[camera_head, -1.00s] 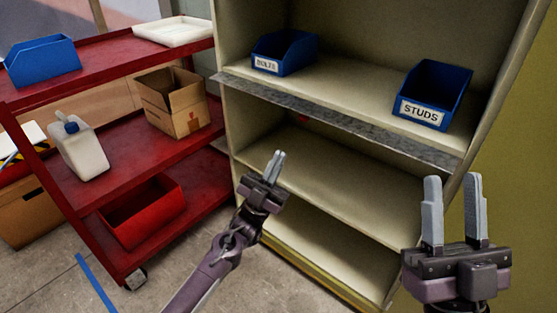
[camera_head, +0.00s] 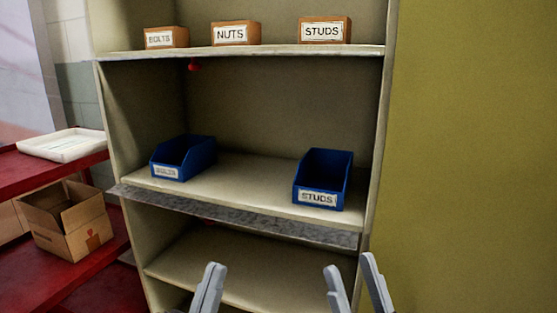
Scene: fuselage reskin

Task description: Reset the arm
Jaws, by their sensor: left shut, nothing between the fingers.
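My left gripper (camera_head: 212,281) shows only its fingertips at the bottom edge, in front of the lower shelf. Its fingers are together and hold nothing. My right gripper (camera_head: 354,280) shows its two fingers at the bottom edge, to the right of the left one. They stand apart with an empty gap between them. The rest of both arms is out of view.
A beige shelf unit (camera_head: 377,140) stands ahead. Its middle shelf holds two blue bins, one labelled bolts (camera_head: 184,158) and one studs (camera_head: 322,180). Orange boxes (camera_head: 235,33) stand above. A red cart (camera_head: 25,181) with a cardboard box (camera_head: 66,218) is at left.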

